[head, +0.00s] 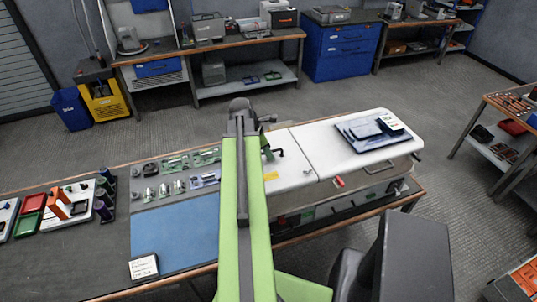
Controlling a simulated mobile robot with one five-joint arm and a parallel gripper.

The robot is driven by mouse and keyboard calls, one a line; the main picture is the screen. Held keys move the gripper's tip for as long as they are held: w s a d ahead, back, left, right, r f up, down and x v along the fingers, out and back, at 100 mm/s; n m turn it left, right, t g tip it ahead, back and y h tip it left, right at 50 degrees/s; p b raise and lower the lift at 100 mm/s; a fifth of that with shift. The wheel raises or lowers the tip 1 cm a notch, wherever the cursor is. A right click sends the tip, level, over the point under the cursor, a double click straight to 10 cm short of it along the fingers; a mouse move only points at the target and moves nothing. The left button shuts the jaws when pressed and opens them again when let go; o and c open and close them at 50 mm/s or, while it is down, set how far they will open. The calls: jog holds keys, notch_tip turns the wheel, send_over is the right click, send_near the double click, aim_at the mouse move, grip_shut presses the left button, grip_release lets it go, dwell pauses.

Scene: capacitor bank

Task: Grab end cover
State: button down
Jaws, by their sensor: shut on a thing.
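The capacitor bank is a long white-topped unit on the workbench, with a seam across its top. The left white section, which I take as the end cover (293,166), has a small dark handle and a yellow label. My green arm reaches forward over the bench and hides part of its left end. My gripper (268,153) shows only as a small dark shape beside the arm, at the left end of this cover. It is shut on the end cover, though the contact itself is too small and covered to make out.
A blue mat (178,238) and a tray of metal parts (180,174) lie left of my arm. A flat panel (370,132) rests on the right white section. Open floor lies behind the bench.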

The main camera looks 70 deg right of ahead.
notch_tip(320, 180, up, 10)
jog(key=p, duration=0.8)
jog(key=shift+f+p, duration=0.25)
jog(key=shift+p, duration=0.05)
jog(key=shift+f, duration=0.1)
